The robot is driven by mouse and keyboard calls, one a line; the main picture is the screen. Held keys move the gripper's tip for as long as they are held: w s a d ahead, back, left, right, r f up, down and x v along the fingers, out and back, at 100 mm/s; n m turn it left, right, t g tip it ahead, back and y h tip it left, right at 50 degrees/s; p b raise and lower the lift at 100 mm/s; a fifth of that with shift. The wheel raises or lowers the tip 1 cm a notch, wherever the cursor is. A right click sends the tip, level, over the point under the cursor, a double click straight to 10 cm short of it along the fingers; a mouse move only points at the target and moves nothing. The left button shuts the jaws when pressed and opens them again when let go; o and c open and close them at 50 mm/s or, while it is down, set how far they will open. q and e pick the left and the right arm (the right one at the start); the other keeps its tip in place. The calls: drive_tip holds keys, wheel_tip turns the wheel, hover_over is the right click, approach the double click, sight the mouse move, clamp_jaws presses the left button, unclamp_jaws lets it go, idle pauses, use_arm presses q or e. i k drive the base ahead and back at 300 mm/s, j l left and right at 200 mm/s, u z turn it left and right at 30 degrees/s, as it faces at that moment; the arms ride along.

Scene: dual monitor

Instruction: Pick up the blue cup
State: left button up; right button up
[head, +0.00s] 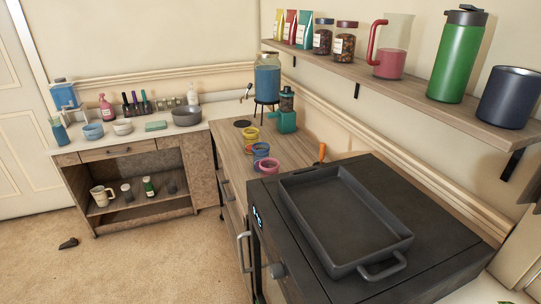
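A small blue cup (261,150) stands on the wooden counter (232,152), in the middle of a short row of cups. A yellow cup (250,136) is behind it and a pink cup (268,166) is in front of it, partly overlapping its lower part in the view. A larger dark blue mug (511,97) stands on the wall shelf at the right. Neither of my grippers shows in the head view.
A black stove top (450,262) with a dark roasting pan (345,215) is right of the cups. A teal grinder (287,121) and blue drink dispenser (267,80) stand behind them. The wall shelf (400,78) overhangs the right side. The carpet (150,260) at left is mostly clear.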

sight(261, 158)
drive_tip(key=i+j+z, duration=0.35)
drive_tip(key=j, duration=0.3)
drive_tip(key=i+j+z, duration=0.15)
drive_tip(key=j, duration=0.25)
drive_tip(key=i+j+z, duration=0.15)
drive_tip(key=j, duration=0.25)
drive_tip(key=i+j+z, duration=0.15)
drive_tip(key=j, duration=0.25)
drive_tip(key=i+j+z, duration=0.2)
drive_tip(key=j, duration=0.2)
drive_tip(key=k, duration=0.05)
